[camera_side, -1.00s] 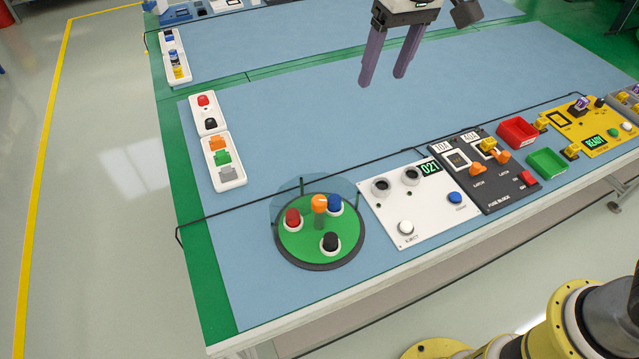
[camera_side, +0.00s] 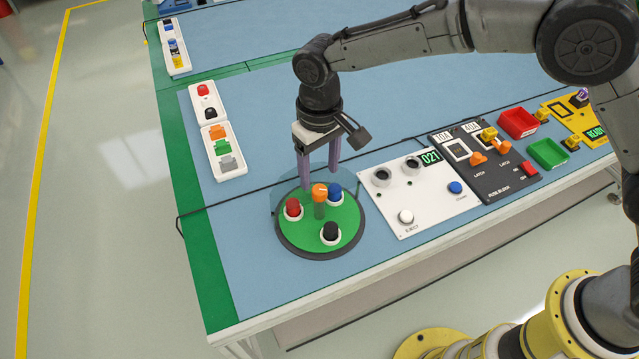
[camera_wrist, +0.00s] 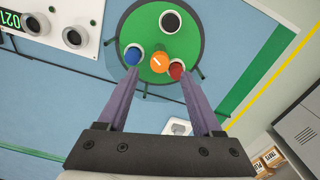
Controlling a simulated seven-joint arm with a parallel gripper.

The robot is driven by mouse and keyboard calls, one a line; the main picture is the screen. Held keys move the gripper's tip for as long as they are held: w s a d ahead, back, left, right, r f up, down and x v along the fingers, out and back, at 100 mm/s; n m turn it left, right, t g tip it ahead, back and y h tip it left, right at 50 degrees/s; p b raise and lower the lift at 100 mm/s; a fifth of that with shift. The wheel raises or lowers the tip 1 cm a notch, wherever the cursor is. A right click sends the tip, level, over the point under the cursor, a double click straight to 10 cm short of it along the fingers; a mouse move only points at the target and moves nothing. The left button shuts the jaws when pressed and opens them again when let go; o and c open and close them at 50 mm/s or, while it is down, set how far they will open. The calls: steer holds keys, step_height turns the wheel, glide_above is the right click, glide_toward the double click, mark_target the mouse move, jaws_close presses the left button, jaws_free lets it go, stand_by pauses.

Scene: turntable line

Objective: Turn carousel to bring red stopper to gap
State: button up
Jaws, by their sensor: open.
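The carousel is a green disc with a dark rim (camera_side: 345,245) at the table's front left. An orange knob (camera_side: 319,192) stands at its middle. The red stopper (camera_side: 292,208) sits in a white ring at the disc's left, the blue one (camera_side: 335,194) at the back right, the black one (camera_side: 330,232) at the front. A see-through guard stands around the back; I cannot clearly make out its gap. My gripper (camera_side: 320,178) is open and empty, pointing down just above the carousel's back. In the wrist view, the orange knob (camera_wrist: 159,62) lies between the fingertips (camera_wrist: 158,75).
A white panel (camera_side: 420,210) with two sockets and a display stands close to the carousel's right. Beyond it are a dark fuse block (camera_side: 500,185) and red (camera_side: 518,122) and green bins. White trays (camera_side: 222,165) with small parts lie at the back left. A dark cable crosses the table.

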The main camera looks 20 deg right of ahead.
mark_target(319, 189)
steer(key=shift+f, duration=2.6)
jaws_close()
steer(key=shift+r, duration=0.1)
